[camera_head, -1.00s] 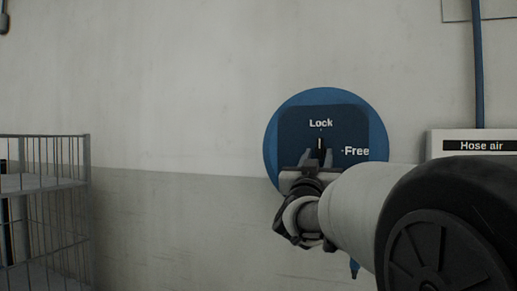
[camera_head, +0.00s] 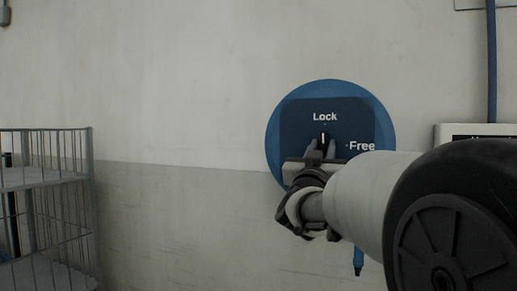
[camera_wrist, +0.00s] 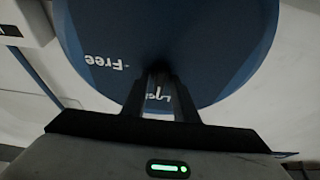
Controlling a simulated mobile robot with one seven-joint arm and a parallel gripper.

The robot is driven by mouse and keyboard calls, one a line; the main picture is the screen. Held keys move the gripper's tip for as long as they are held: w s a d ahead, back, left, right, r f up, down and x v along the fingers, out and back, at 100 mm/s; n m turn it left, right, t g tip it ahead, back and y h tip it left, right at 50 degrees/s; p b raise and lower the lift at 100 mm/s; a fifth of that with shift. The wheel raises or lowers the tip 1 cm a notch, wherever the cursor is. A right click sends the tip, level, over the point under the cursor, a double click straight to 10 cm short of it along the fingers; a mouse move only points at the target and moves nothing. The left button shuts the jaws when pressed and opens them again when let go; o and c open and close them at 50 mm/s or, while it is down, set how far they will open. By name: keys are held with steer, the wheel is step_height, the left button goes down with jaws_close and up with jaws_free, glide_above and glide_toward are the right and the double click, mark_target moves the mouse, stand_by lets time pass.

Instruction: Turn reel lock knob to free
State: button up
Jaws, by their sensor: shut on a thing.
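The reel lock knob (camera_head: 323,140) is a small dark knob with a pale pointer line, on a dark plate in front of a round blue reel (camera_head: 274,132) on the wall. The pointer stands upright toward the word "Lock"; "Free" is printed to its right. My gripper (camera_head: 320,149) reaches in from below and is shut on the knob. In the wrist view the two fingers (camera_wrist: 160,100) close around the dark knob (camera_wrist: 158,78), and the plate's lettering appears upside down. The fingers hide much of the knob.
A wire cage trolley (camera_head: 50,205) stands at the left. A white box (camera_head: 478,131) and a blue hose (camera_head: 491,60) are on the wall at the right, partly behind my arm. A blue hose end (camera_head: 358,262) hangs below the reel. The wall between trolley and reel is clear.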

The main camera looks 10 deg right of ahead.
steer(key=shift+m, duration=0.3)
steer(key=m+g+h, duration=0.1)
steer(key=m, duration=0.1)
steer(key=m+g+h+b, duration=0.1)
steer(key=m, duration=0.2)
steer(key=shift+w+a, duration=0.1)
steer(key=m+g+h, duration=0.1)
steer(key=m+g, duration=0.1)
steer(key=m, duration=0.2)
steer(key=m+g, duration=0.2)
steer(key=m, duration=0.2)
steer(key=shift+a+r+h+p, duration=0.1)
steer(key=shift+r+h+p, duration=0.1)
steer(key=shift+h+p, duration=0.2)
steer(key=m, duration=0.2)
steer(key=m+g+p, duration=0.1)
steer(key=m, duration=0.1)
steer(key=shift+w+r+m+g, duration=0.1)
steer(key=shift+r+m+g, duration=0.05)
steer(key=shift+m+g, duration=0.15)
steer(key=shift+m+g+y+p, duration=0.65)
steer(key=shift+m+p, duration=0.55)
steer(key=shift+m, duration=0.9)
steer(key=o, duration=0.7)
steer(key=shift+o, duration=0.2)
